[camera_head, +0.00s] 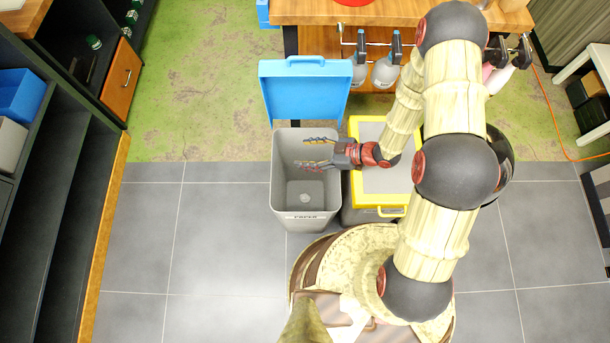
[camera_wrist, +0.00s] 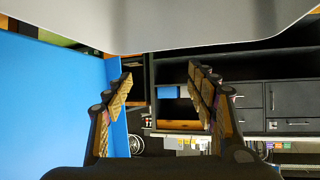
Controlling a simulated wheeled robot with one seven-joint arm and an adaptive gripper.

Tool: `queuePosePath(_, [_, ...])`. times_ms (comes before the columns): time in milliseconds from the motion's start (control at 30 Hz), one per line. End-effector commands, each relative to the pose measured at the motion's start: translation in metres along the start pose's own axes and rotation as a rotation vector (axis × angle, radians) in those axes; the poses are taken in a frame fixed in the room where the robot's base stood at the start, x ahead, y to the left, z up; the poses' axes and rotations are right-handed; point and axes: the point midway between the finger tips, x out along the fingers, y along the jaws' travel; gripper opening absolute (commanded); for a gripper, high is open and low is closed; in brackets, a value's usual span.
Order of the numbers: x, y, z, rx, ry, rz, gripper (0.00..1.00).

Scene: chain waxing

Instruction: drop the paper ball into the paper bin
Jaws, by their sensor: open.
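The paper bin (camera_head: 284,214) is a grey open-topped bin with its blue lid (camera_head: 306,92) swung up at the back and "PAPER" lettering on its front. A small whitish ball (camera_head: 305,197) lies on the bin floor and looks like the paper ball. My gripper (camera_head: 302,153) reaches in from the right, over the bin opening, with its fingers spread and pointing left. In the wrist view my gripper (camera_wrist: 160,78) is open, with nothing between the fingers. The blue lid (camera_wrist: 50,95) fills the left side there.
A yellow-rimmed bin (camera_head: 355,130) with a grey top stands right beside the paper bin, under my arm. A wooden workbench (camera_head: 400,12) with hanging spray bottles (camera_head: 385,72) is behind. Dark shelving (camera_head: 60,170) runs along the left. The grey tiled floor (camera_head: 215,230) left of the bin is clear.

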Motion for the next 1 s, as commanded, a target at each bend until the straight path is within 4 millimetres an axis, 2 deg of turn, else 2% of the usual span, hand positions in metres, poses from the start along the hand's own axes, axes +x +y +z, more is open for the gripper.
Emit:
queuePosePath(233, [-0.002,0.000,0.000,0.000,0.000,0.001,0.57])
queuePosePath(367, [-0.013,0.001,0.000,0.001,0.000,0.003,0.57])
queuePosePath(800, [-0.092,0.002,0.000,0.000,-0.001,0.005,0.57])
queuePosePath(1000, [-0.114,0.001,0.000,0.000,0.000,0.002,0.57])
